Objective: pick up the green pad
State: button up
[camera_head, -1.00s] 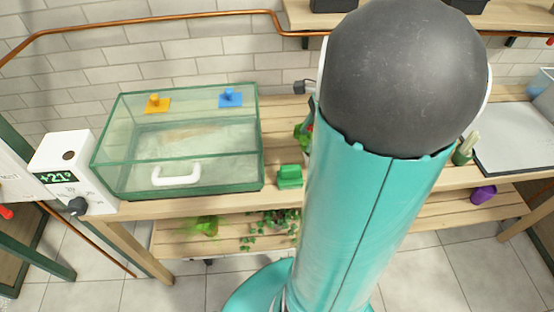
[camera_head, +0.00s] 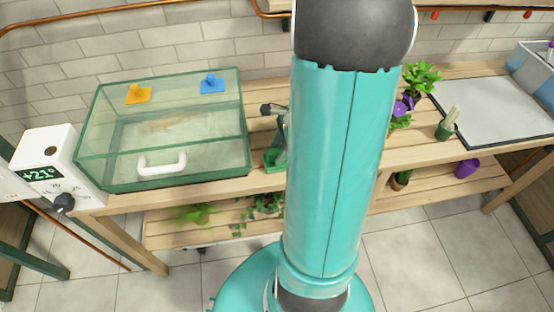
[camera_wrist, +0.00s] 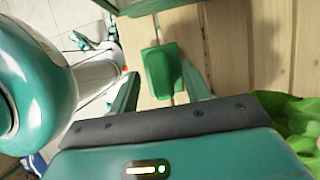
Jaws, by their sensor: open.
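The green pad (camera_wrist: 158,66) shows in the wrist view as a small block on the wooden slats, just ahead of my gripper (camera_wrist: 160,75). My gripper is open, with one finger to each side of the pad's near end. I cannot tell whether the fingers touch it or how far above the slats they are. In the head view the pad (camera_head: 273,159) sits near the bench's front edge, right of the glass tank, partly hidden by my arm. Most of my gripper is hidden there.
The glass tank (camera_head: 165,183) with a white handle (camera_head: 162,164) stands close left of the pad. Leafy plants (camera_head: 422,76) and a grey tray (camera_head: 488,102) are to the right. A purple pot (camera_head: 467,168) is on the lower shelf. Leaves (camera_wrist: 290,115) are close right of my gripper.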

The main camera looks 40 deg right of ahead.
jog(key=shift+x, duration=0.9)
jog(key=shift+d, duration=0.1)
grip_shut()
jog(key=shift+r, duration=0.55)
notch_tip(320, 180, up, 2)
jog(key=shift+r, duration=0.15)
jog(key=s+a+r, duration=0.8)
jog(key=s+r, duration=0.1)
jog(key=s, duration=0.2)
jog(key=shift+s+r, duration=0.25)
jog(key=shift+r, duration=0.1)
